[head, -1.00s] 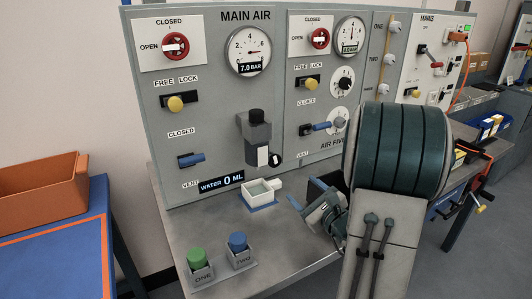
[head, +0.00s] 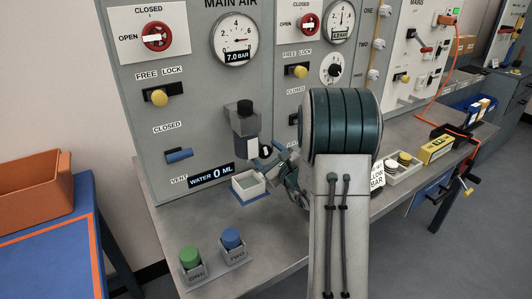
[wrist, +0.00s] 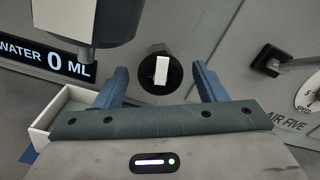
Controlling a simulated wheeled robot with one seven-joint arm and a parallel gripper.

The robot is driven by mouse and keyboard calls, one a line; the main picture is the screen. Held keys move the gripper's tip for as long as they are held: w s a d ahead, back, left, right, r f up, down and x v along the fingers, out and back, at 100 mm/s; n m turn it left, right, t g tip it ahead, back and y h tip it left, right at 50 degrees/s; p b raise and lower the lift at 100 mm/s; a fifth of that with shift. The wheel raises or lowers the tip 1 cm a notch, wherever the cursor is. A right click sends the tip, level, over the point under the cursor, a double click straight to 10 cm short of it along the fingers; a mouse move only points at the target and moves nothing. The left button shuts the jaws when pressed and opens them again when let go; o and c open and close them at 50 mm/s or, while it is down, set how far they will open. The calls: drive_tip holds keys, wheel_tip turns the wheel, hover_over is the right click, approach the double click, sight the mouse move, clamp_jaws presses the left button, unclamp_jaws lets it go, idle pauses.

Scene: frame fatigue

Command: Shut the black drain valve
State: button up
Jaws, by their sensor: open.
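The black drain valve (wrist: 174,77) is a round black knob with a white bar, seen between my fingers in the wrist view. The bar stands nearly upright in that view. In the head view the valve (head: 266,151) sits low on the panel, right beside the filter unit's bowl. My gripper (wrist: 160,68) is open and empty, one blue finger on each side of the valve. I cannot tell whether the fingertips touch it. In the head view my gripper (head: 280,158) is close to the valve, partly hidden by my arm.
The filter unit (head: 242,120) hangs just left of the valve. A small white tray (head: 248,186) stands below it on the bench. The water display (head: 211,176) reads 0 ML. Green (head: 190,258) and blue (head: 232,239) buttons stand at the front. A blue lever (head: 179,156) is further left.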

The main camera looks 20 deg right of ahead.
drive_tip(key=shift+w, duration=0.4)
drive_tip(key=c, duration=1)
drive_tip(key=shift+m+b, duration=0.5)
drive_tip(key=shift+m, duration=1.1)
drive_tip(key=o, duration=1)
drive_tip(key=s+d, duration=0.2)
drive_tip(key=s, duration=1.1)
drive_tip(key=shift+s+d+b, duration=0.3)
drive_tip(key=shift+b, duration=0.15)
